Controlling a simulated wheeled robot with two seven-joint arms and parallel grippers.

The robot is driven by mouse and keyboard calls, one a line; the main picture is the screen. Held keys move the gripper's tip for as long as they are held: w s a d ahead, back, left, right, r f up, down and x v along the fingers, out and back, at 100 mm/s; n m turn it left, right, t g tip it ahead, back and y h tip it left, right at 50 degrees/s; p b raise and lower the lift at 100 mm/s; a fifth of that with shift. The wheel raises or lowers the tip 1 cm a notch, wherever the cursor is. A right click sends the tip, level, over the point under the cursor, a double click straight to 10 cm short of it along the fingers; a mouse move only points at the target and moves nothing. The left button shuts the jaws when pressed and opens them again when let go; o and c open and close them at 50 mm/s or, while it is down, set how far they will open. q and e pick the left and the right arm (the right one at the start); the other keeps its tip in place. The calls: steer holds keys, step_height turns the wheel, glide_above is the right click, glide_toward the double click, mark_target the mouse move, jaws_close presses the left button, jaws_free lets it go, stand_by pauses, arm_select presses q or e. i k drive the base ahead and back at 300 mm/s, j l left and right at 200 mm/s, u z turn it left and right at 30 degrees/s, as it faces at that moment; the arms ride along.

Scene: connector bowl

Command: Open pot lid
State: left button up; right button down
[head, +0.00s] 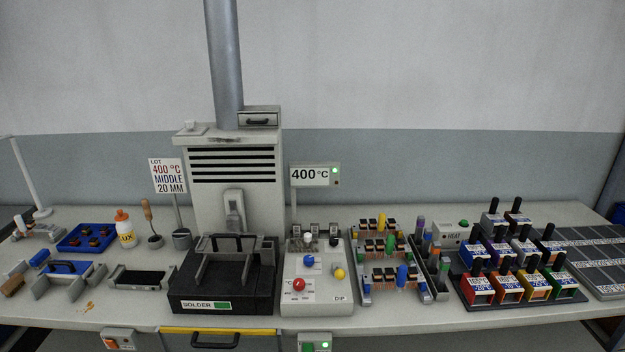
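The solder pot (190,296) is a black box marked SOLDER with a green patch, at the centre left of the bench. A dark bar-like handle (228,238) and a light grey frame (203,268) sit on its top. The lid seems to cover the top, but I cannot tell its exact edges. Neither of my grippers shows in the head view, and nothing is seen touching the pot.
A vented grey hood (233,165) with a pipe stands right behind the pot. A control box with knobs (317,295) is close on its right, a dark-topped tray (143,279) on its left. Connector racks (385,245) and coloured bins (478,290) fill the right side.

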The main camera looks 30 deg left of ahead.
mark_target(228, 237)
steer(key=u, duration=1.5)
steer(key=j+z, duration=0.5)
steer(key=j, duration=0.35)
steer(key=j+z, duration=0.45)
steer(key=j, duration=0.4)
